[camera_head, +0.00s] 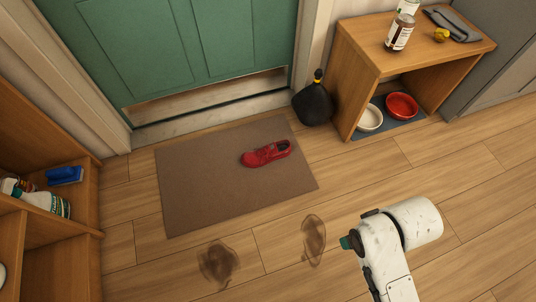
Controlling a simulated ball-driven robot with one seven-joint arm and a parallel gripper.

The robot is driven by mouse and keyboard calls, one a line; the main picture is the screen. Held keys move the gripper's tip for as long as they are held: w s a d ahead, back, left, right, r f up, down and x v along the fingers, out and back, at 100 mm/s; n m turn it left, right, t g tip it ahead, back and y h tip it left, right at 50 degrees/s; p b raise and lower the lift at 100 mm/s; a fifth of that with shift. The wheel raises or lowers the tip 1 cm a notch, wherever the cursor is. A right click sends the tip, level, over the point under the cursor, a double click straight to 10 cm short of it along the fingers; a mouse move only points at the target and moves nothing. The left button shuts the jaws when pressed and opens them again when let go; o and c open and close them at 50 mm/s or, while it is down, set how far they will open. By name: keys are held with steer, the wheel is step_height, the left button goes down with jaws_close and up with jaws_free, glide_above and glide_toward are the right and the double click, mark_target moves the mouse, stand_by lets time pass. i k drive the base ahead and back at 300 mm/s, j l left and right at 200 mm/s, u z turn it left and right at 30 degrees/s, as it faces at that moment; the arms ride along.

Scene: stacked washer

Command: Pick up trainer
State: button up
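A red trainer (265,154) with a dark opening lies on the brown doormat (200,190) in front of the green door. It sits on the right half of the mat with clear mat around it. Part of my white arm shows at the lower right, over the wooden floor and well apart from the trainer. My gripper's fingers cannot be made out, so whether it is open or shut does not show.
A wooden shelf unit (345,85) stands at the right, holding bottles (400,32) on top and bowls (401,106) below. A black bag (313,103) stands by the door frame. Left shelves (85,210) hold a blue brush (65,175). Dark stains (218,263) mark the floor.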

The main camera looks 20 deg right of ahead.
mark_target(275, 150)
steer(key=i+l+u, duration=0.3)
steer(key=i+l, duration=0.3)
steer(key=i+l+u, duration=0.3)
steer(key=i+l, duration=0.3)
steer(key=l, duration=0.15)
